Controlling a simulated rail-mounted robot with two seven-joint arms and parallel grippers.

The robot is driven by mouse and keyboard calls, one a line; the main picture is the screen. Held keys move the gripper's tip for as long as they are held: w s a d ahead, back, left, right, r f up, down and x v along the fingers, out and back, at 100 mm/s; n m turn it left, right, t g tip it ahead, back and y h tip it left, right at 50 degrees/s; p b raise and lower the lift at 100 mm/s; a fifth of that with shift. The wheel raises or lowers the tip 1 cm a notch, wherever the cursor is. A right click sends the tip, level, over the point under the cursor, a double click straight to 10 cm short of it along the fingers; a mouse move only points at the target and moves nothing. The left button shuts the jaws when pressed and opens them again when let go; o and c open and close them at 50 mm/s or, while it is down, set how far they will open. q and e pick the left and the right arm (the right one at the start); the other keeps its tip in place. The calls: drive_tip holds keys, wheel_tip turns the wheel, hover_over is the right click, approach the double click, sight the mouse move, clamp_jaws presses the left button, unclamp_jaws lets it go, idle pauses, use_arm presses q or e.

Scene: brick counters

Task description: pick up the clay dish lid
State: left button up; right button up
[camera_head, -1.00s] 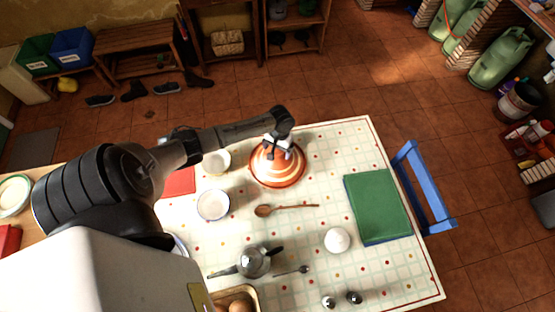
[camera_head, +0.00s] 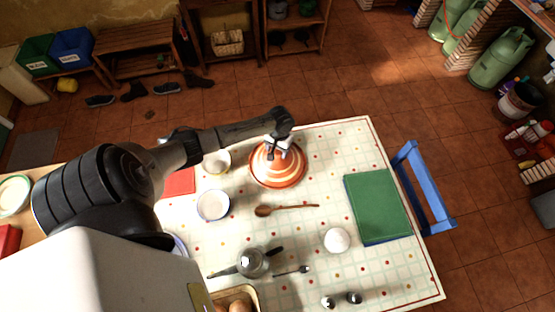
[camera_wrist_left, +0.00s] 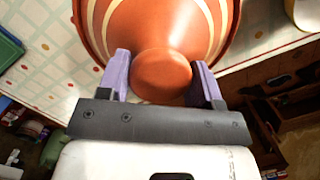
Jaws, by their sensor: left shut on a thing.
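The clay dish lid (camera_head: 272,172) is an orange-brown cone with cream bands. It sits near the back edge of the table in the head view. My left gripper (camera_head: 277,149) reaches it from above at its top. In the left wrist view the lid (camera_wrist_left: 150,25) fills the upper middle, and its round knob (camera_wrist_left: 162,74) lies between the two purple fingers of my left gripper (camera_wrist_left: 163,82). The gripper is shut on the knob. Whether a dish base lies under the lid is hard to tell. My right gripper is not in view.
On the checked tablecloth (camera_head: 330,180), a wooden spoon (camera_head: 285,209) lies in front of the lid. Bowls (camera_head: 213,205) stand to its left. A blue chair (camera_head: 428,190) stands at the right edge.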

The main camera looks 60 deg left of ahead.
use_arm(q)
clamp_jaws()
drive_tip(key=shift+r, duration=0.15)
